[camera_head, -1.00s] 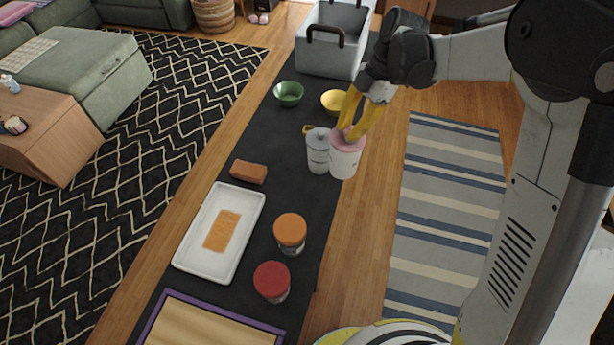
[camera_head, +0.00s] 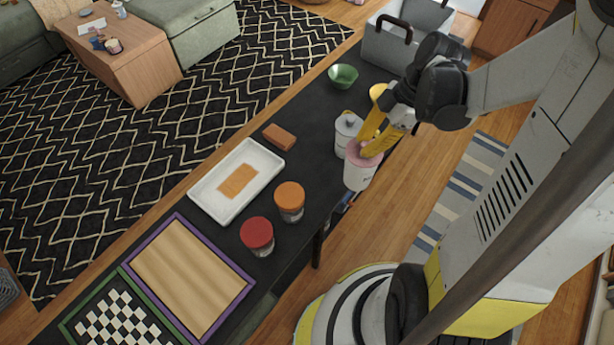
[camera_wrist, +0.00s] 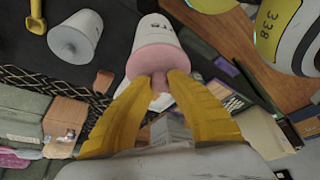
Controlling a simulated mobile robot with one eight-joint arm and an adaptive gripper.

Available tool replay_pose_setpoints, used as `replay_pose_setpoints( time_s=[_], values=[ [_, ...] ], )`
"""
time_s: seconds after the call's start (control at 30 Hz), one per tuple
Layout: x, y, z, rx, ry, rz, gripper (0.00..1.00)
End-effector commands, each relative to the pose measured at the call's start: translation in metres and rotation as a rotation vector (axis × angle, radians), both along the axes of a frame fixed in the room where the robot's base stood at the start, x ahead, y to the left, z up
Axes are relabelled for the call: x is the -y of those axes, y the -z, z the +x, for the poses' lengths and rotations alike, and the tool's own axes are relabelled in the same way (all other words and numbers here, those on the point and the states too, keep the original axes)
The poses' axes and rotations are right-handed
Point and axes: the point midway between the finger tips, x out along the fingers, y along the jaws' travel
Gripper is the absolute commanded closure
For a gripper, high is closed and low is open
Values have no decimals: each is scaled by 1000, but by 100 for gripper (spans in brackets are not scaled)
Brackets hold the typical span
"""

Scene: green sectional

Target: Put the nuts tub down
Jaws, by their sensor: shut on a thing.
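The tub in my grip (camera_head: 360,172) is white with a pink lid and dark lettering too small to read in the head view; I take it for the nuts tub. My gripper (camera_head: 372,147) has yellow fingers shut on the knob of the pink lid. The wrist view also shows the tub (camera_wrist: 157,45) with the fingers (camera_wrist: 160,82) on its knob. In the head view the tub is at the right edge of the black table; I cannot tell whether it touches the top. A white-grey lidded tub (camera_head: 345,130) stands just behind it.
Bare tabletop shows left of the grey tub.

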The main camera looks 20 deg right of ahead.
Motion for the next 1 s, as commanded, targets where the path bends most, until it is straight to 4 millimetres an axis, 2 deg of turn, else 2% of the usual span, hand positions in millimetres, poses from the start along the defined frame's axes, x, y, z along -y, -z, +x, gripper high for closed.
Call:
replay_pose_setpoints(
  time_s=[0.17,0.63,0.87,1.0],
  values=[
    [-11,12,11,0,2,1,100],
    [-68,65,78,1,0,1,100],
    [-76,74,87,1,4,1,100],
    [-75,95,87,0,4,1,100]
  ],
)
